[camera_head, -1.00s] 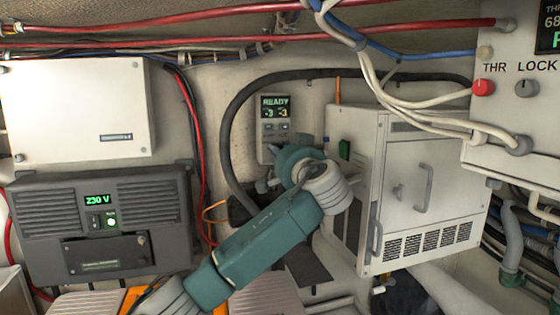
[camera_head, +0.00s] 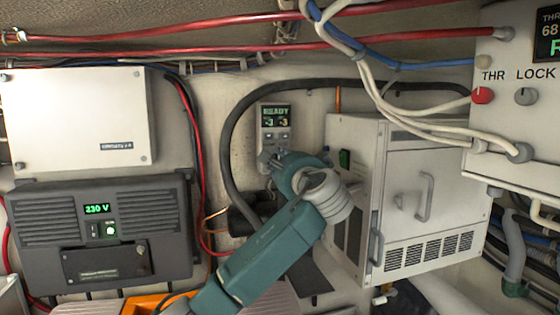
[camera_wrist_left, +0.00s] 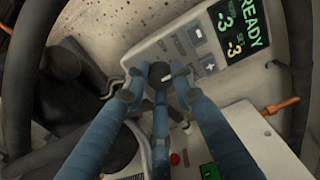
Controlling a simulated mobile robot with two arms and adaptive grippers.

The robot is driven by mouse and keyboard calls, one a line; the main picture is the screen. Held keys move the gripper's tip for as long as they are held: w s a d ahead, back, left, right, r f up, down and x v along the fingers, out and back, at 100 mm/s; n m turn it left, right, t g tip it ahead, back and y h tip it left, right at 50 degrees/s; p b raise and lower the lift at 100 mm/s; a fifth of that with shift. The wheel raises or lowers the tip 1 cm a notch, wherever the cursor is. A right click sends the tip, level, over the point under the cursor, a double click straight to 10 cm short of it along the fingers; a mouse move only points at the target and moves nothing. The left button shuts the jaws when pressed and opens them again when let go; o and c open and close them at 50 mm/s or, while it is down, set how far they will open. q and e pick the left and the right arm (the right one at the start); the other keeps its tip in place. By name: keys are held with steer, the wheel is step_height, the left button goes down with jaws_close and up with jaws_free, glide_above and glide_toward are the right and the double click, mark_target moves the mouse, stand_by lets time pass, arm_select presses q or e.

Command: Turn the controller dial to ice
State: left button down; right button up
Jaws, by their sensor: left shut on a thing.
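The controller (camera_head: 275,118) is a pale upright panel on the back wall, with a green display reading READY and two -3 values. It also fills the upper middle of the left wrist view (camera_wrist_left: 212,75), where the second value is orange. Its dark round dial (camera_wrist_left: 159,71) sits between my left gripper's fingertips (camera_wrist_left: 160,80), which are shut on it from both sides. In the head view my left gripper (camera_head: 270,160) covers the dial at the controller's lower part. My right gripper is not in view.
A white cabinet (camera_head: 408,185) with handles stands close to the right of my left arm. A black hose (camera_head: 228,140) loops around the controller. A dark 230 V unit (camera_head: 60,235) is at left. Cables and a control box (camera_head: 525,135) are at upper right.

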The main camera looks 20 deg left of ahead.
arm_select(q)
steer(key=m+p, duration=0.1)
steer(key=m, duration=0.3)
steer(key=shift+f, duration=0.2)
steer(key=shift+m, duration=0.3)
steer(key=c, duration=1.6)
jaws_free()
steer(key=shift+o, duration=0.8)
steer(key=shift+r, duration=0.1)
steer(key=shift+s, duration=0.1)
steer(key=v, duration=1.2)
